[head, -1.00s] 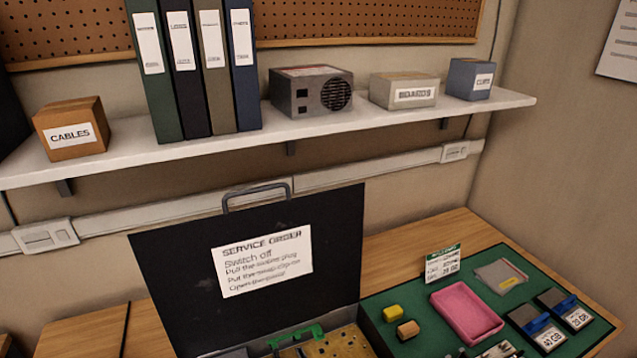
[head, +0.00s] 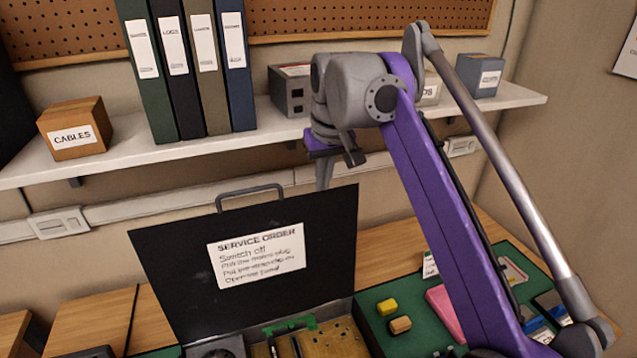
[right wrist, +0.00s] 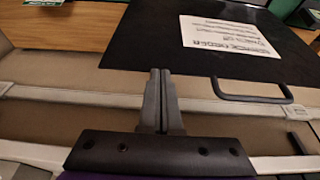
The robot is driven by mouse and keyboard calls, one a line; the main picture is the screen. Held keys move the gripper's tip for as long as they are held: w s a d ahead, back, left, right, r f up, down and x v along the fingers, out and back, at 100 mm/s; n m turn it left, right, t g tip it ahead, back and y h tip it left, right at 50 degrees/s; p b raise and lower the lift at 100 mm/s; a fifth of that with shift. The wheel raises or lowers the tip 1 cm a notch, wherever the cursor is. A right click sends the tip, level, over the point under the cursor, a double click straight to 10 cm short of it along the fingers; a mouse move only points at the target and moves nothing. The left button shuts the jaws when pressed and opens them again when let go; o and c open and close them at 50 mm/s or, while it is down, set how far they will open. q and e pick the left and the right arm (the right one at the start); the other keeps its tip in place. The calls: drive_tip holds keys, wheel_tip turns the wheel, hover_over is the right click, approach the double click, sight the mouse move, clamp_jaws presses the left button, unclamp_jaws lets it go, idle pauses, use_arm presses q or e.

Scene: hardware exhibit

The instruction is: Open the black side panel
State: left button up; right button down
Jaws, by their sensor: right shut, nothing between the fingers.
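The black side panel (head: 180,260) stands upright at the back of the opened case, slightly tilted in the picture. It carries a white service order sheet (head: 256,256) and a grey handle (head: 250,196) on its top edge. My right gripper (head: 324,184) is at the panel's upper right corner, to the right of the handle. Its fingers are shut and empty. In the right wrist view the gripper (right wrist: 160,72) overlaps the panel's (right wrist: 150,35) near corner, with the handle (right wrist: 250,97) to the right; I cannot tell whether they touch. My left gripper is not in view.
A shelf (head: 190,152) runs above, with binders (head: 190,75), a cables box (head: 75,128) and a grey unit (head: 290,92). A board (head: 345,337) lies at the panel's foot. A green mat (head: 380,335) with a pink tray (head: 440,305) and small parts is on the right.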

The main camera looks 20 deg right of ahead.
wheel_tip(320, 180, up, 4)
drive_tip(key=w, duration=0.2)
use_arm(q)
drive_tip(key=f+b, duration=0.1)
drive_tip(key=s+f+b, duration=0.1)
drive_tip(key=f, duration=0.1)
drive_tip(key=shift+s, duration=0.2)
use_arm(e)
drive_tip(key=x, duration=1)
drive_tip(key=shift+s+d, duration=0.2)
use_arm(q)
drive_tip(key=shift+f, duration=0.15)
use_arm(e)
drive_tip(key=shift+s, duration=0.1)
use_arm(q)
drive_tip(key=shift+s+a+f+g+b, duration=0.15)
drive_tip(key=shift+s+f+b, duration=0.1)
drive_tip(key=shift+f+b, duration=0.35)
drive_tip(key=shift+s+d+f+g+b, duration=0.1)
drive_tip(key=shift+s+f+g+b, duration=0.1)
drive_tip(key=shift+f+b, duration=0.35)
use_arm(e)
drive_tip(key=s+t, duration=0.1)
drive_tip(key=s, duration=0.6)
drive_tip(key=shift+r, duration=0.2)
drive_tip(key=shift+s+r, duration=0.1)
drive_tip(key=shift+r, duration=0.05)
